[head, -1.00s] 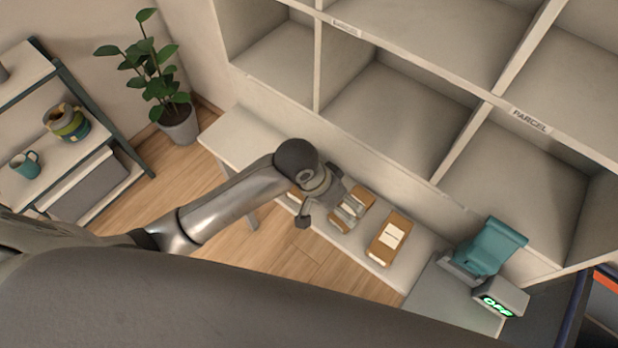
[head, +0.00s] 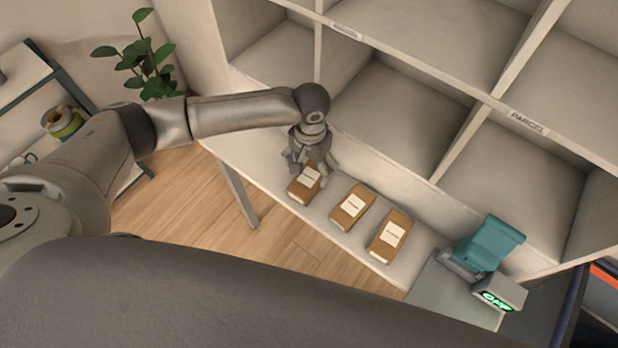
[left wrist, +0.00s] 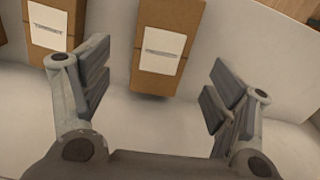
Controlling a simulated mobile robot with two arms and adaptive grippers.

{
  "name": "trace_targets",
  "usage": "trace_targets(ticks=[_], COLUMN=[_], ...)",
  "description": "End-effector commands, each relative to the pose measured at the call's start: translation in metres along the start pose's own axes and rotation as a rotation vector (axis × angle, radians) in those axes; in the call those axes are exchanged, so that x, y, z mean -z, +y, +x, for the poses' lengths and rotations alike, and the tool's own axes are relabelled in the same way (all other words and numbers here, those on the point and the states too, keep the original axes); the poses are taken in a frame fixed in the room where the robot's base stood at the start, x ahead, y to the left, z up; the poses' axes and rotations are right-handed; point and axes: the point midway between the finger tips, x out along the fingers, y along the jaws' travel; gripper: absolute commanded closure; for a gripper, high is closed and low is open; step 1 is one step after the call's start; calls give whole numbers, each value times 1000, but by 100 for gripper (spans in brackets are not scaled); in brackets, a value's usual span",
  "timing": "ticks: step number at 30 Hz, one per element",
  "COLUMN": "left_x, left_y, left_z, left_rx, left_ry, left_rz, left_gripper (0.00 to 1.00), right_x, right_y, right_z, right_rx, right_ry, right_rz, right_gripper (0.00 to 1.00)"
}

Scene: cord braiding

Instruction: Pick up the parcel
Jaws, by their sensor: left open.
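Three brown cardboard parcels with white labels lie in a row on the white bench. The left parcel (head: 304,186) is nearest my left gripper (head: 311,163); the middle parcel (head: 352,206) and right parcel (head: 389,237) lie farther right. My left gripper is open and empty, over the back end of the left parcel, partly covering it. In the left wrist view, one parcel (left wrist: 166,42) lies ahead of the gap between the open fingers (left wrist: 162,87). Another parcel (left wrist: 55,22) shows beyond the left finger. My right gripper is out of view.
White shelf compartments (head: 400,112) labelled "PARCEL" rise behind the bench (head: 238,148). A plant (head: 140,62) and a side rack (head: 75,85) stand at left.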

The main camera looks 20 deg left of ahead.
Motion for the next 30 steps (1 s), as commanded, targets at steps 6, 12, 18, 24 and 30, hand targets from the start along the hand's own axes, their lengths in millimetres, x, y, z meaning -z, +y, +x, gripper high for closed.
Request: trace_targets(ticks=[6, 12, 18, 24, 30], left_x=[-1, -4, -3, -3, -3], left_y=[0, -1, -1, -1, -1], left_z=[16, 44, 63, 65, 64], left_rx=[0, 1, 0, 0, 0], left_ry=[0, -1, 2, 2, 2], left_rz=[1, 2, 2, 2, 2], left_gripper=[20, 20, 20, 20, 42], right_x=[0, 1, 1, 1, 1], right_y=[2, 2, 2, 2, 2], right_z=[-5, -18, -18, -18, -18], right_rx=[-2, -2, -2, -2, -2], right_ry=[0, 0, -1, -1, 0], right_rz=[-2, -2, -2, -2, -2], right_gripper=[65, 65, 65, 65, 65])
